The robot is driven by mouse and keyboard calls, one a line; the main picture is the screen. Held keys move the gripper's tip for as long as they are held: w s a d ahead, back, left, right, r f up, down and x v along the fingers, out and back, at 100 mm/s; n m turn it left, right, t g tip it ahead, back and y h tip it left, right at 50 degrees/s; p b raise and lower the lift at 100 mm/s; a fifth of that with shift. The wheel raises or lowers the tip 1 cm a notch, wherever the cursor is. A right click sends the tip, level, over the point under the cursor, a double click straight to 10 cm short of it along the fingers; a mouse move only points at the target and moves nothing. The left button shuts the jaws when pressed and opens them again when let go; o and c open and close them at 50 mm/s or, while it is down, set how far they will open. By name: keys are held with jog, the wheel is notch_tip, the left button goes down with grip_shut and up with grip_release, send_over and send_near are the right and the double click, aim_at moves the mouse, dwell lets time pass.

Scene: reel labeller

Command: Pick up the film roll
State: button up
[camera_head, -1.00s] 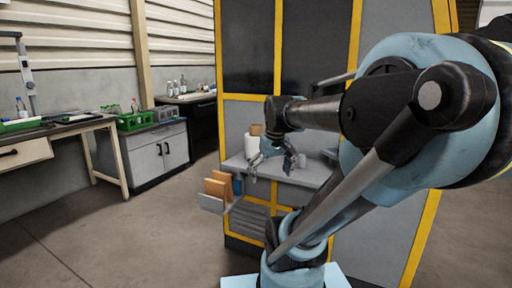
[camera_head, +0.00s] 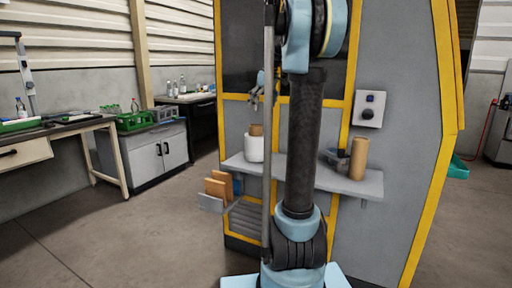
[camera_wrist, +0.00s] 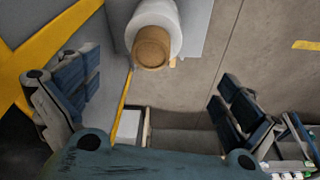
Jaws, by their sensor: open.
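The film roll (camera_head: 254,149) is a white roll with a brown core sticking out of its top. It stands upright near the left end of the grey shelf. In the wrist view the film roll (camera_wrist: 168,14) shows at the top, its brown core end facing the camera. My gripper (camera_head: 256,101) is above the roll and apart from it in the head view. In the wrist view my gripper (camera_wrist: 155,95) has its fingers wide apart, with nothing between them. My arm hides part of the shelf's middle.
The shelf (camera_head: 340,184) also holds a brown cylinder (camera_head: 358,158) and a dark bin (camera_head: 336,160) to the right. A control box (camera_head: 369,108) is on the panel above. Orange-brown boards (camera_head: 216,188) stand in a rack below left. Open floor lies left.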

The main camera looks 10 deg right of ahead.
aim_at(254, 137)
jog(key=x, duration=0.5)
jog(key=w+x, duration=0.1)
jog(key=x, duration=1.1)
jog(key=shift+w, duration=0.35)
jog(key=c, duration=1.5)
jog(key=shift+r, duration=0.1)
